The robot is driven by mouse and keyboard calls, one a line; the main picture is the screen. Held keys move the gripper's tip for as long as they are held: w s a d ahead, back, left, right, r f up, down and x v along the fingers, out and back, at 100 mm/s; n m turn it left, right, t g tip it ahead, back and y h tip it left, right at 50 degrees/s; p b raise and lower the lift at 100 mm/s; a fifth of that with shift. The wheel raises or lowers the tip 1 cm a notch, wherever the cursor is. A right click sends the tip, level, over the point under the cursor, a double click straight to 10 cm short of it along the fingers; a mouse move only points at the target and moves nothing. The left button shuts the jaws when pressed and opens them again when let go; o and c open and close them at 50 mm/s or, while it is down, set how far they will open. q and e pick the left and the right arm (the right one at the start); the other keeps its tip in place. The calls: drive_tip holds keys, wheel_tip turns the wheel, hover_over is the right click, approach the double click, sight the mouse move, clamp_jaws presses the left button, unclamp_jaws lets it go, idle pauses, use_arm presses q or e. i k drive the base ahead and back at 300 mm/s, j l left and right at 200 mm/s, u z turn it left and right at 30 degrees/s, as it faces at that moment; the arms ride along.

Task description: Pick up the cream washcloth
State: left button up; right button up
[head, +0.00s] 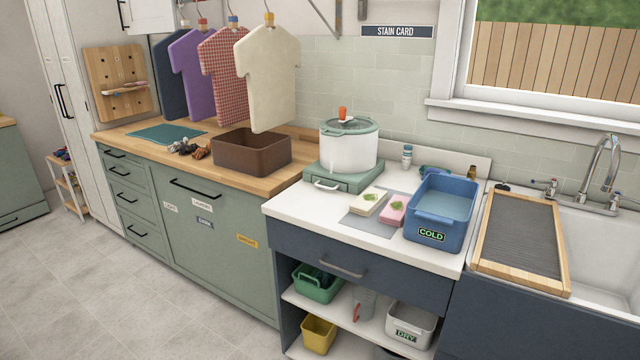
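A cream folded cloth (365,206), which looks like the cream washcloth, lies on a thin grey mat (362,226) on the white counter. It has a green mark on top. A pink folded cloth (391,214) with a similar green mark lies just to its right, on the mat's right side. Neither of my grippers is in view, so I cannot see their state or where they are relative to the cloth.
A blue tub (438,236) labelled COLD stands right of the pink cloth. A white lidded pot (348,152) on a green base (342,179) stands behind left. A ribbed washboard (520,243) lies by the sink (600,245). The counter's front strip is clear.

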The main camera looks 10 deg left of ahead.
sight(370, 200)
drive_tip(key=i+j+u, duration=0.25)
drive_tip(key=i, duration=0.3)
drive_tip(key=i+j+u, duration=0.25)
drive_tip(key=i, duration=0.3)
